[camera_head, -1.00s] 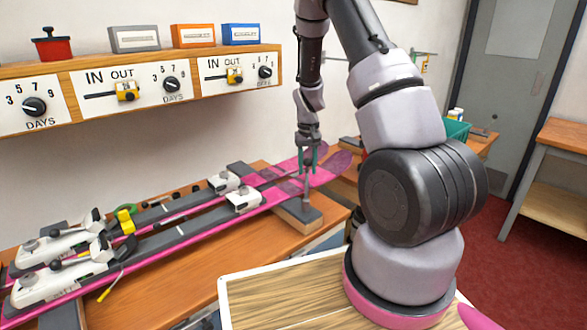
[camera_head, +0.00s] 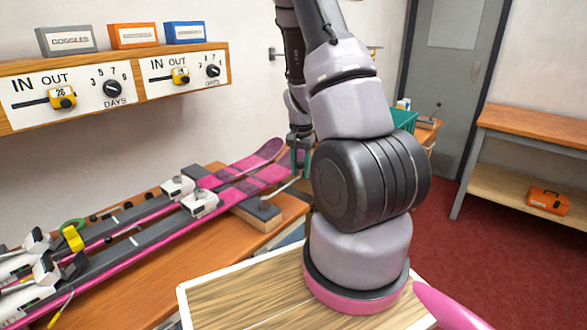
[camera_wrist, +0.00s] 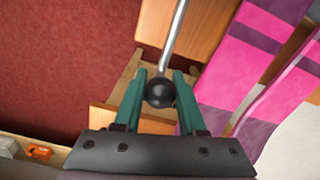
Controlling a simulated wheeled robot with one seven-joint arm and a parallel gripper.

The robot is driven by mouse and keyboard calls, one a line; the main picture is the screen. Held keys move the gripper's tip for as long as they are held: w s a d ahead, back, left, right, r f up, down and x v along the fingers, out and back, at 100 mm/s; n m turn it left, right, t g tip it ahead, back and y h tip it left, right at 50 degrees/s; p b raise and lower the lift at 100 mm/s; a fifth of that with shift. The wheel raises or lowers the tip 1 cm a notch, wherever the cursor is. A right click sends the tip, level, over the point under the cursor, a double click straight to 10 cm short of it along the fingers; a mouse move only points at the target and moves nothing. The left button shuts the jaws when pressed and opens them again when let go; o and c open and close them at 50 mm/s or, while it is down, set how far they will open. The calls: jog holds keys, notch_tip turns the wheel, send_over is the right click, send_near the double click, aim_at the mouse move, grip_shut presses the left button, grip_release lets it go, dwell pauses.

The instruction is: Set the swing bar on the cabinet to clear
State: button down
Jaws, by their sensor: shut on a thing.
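The swing bar (camera_head: 283,187) is a thin metal rod. It rises at a slant to the right from a dark block on a wooden base (camera_head: 262,212) at the end of the bench. In the wrist view the bar (camera_wrist: 178,35) ends in a black ball knob (camera_wrist: 160,92). My gripper (camera_wrist: 160,76) has its green fingers on both sides of this knob and is shut on it. In the head view my gripper (camera_head: 301,160) is partly hidden by my arm. I cannot make out a clear mark or a cabinet label.
Pink and grey skis (camera_head: 150,220) lie on the bench, their tips close beside my gripper. A shelf (camera_head: 130,62) with sliders and dials hangs on the wall. A teal bin (camera_head: 402,119) stands behind my arm. An orange case (camera_head: 548,200) sits on a low shelf at right.

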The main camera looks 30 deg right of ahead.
jog(key=shift+s+d, duration=0.2)
jog(key=shift+s, duration=0.15)
jog(key=shift+c, duration=2.4)
grip_release()
jog(key=shift+s, duration=0.1)
notch_tip(320, 180, up, 11)
jog(key=shift+f, duration=0.1)
